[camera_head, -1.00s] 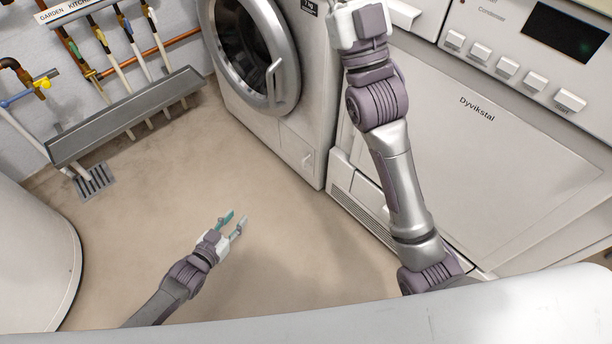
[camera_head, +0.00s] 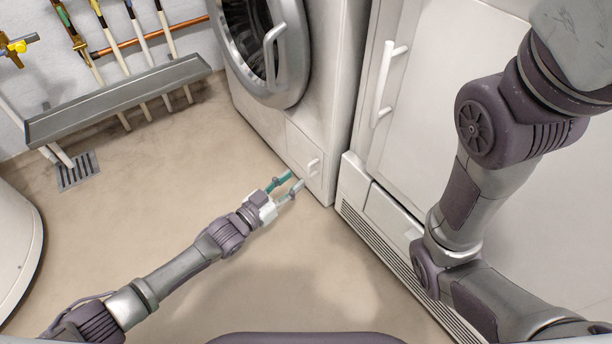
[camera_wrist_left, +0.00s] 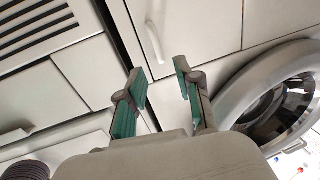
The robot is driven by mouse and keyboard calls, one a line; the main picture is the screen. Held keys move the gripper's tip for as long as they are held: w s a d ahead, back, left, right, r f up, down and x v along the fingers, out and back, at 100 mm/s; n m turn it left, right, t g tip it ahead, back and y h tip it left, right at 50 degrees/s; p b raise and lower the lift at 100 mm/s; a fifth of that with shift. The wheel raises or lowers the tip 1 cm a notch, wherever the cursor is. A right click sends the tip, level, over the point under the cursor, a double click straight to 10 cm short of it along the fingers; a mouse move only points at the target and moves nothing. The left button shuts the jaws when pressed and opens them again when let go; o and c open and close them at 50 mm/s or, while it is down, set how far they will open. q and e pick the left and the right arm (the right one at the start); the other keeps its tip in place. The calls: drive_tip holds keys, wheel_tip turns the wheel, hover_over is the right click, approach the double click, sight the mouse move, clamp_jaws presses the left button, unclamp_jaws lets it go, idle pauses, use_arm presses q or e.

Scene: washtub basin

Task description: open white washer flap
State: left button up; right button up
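The white washer flap (camera_head: 304,156) is a small panel low on the front of the washing machine (camera_head: 330,95). It looks shut and has a small white handle (camera_head: 314,166). In the left wrist view the flap (camera_wrist_left: 195,25) is ahead of the fingers, with its handle (camera_wrist_left: 154,42) toward the upper middle. My left gripper (camera_head: 296,182) is open and empty, close to the flap's lower part. In the left wrist view my left gripper (camera_wrist_left: 160,72) has its teal-padded fingers apart, with nothing between them. I cannot tell whether it touches the flap. My right gripper is out of view.
The round washer door (camera_head: 265,45) is above the flap. A second white appliance (camera_head: 440,90) with a bar handle (camera_head: 388,82) and lower grille stands at the right. A grey trough (camera_head: 120,100) with pipes is at the back left. The floor (camera_head: 150,200) is clear.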

sight(308, 169)
use_arm(q)
drive_tip(key=b+x, duration=0.2)
drive_tip(key=x, duration=0.2)
drive_tip(key=shift+w+d+f, duration=0.2)
drive_tip(key=shift+w, duration=0.05)
drive_tip(key=shift+w+d+r+b, duration=0.2)
drive_tip(key=shift+w+d+b, duration=0.15)
drive_tip(key=shift+w+d, duration=0.15)
drive_tip(key=shift+a, duration=0.1)
clamp_jaws()
